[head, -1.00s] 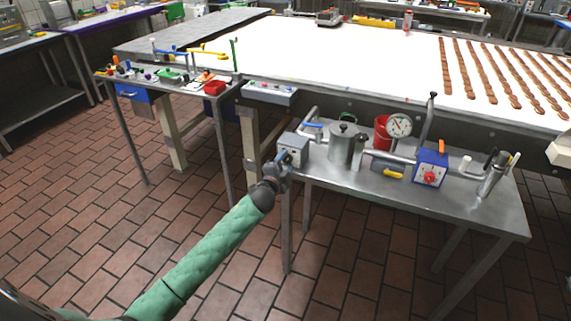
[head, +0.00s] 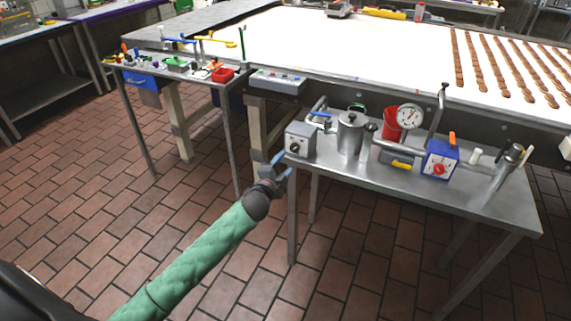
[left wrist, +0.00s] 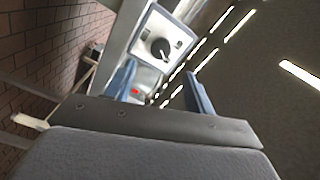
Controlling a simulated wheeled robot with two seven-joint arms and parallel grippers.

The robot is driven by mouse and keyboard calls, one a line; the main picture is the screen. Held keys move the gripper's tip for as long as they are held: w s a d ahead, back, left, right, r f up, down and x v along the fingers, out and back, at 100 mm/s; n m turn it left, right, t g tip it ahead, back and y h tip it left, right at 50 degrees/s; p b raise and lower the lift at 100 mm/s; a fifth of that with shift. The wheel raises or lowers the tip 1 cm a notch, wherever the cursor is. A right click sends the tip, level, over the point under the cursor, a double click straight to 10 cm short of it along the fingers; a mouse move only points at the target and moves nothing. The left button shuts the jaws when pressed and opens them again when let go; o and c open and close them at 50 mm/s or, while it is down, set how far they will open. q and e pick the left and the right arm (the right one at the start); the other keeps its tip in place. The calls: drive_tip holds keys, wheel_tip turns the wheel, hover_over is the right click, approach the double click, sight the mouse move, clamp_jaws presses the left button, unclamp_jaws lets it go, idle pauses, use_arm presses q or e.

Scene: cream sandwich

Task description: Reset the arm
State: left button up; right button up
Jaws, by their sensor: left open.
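My left arm, in a green sleeve, comes in from the lower left of the head view. Its gripper (head: 278,172) is open and empty, in the air just left of the metal side table's near left corner, below the grey control box. In the left wrist view its two blue fingers (left wrist: 162,90) stand apart with nothing between them. The grey control box (head: 300,140) with a dial sits on the side table's left end, and it also shows beyond the fingers in the left wrist view (left wrist: 174,30). My right gripper is not in view.
The metal side table (head: 400,185) holds a steel pot (head: 350,133), a red container (head: 391,124), a gauge (head: 410,117) and a blue box (head: 440,160). Behind is a white conveyor (head: 370,60) with rows of brown biscuits (head: 480,65). The tiled floor at left is open.

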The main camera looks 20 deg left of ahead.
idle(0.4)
use_arm(q)
drive_tip(key=s+a+f+n+g+y, duration=0.3)
drive_tip(key=a+n+g+y, duration=0.1)
drive_tip(key=n, duration=0.3)
drive_tip(key=s+d+f+n+g+h, duration=0.1)
drive_tip(key=s+d+f+g, duration=0.3)
drive_tip(key=s, duration=1)
drive_tip(key=s+d+f+n+g+h, duration=0.2)
drive_tip(key=s+d+f+g, duration=0.2)
drive_tip(key=s+d, duration=0.6)
drive_tip(key=s+d+f+n+g+h, duration=0.2)
drive_tip(key=s+d+f, duration=0.4)
drive_tip(key=s, duration=1.2)
drive_tip(key=shift+d+f+g, duration=0.25)
drive_tip(key=shift+d+g, duration=0.15)
drive_tip(key=shift+g, duration=0.5)
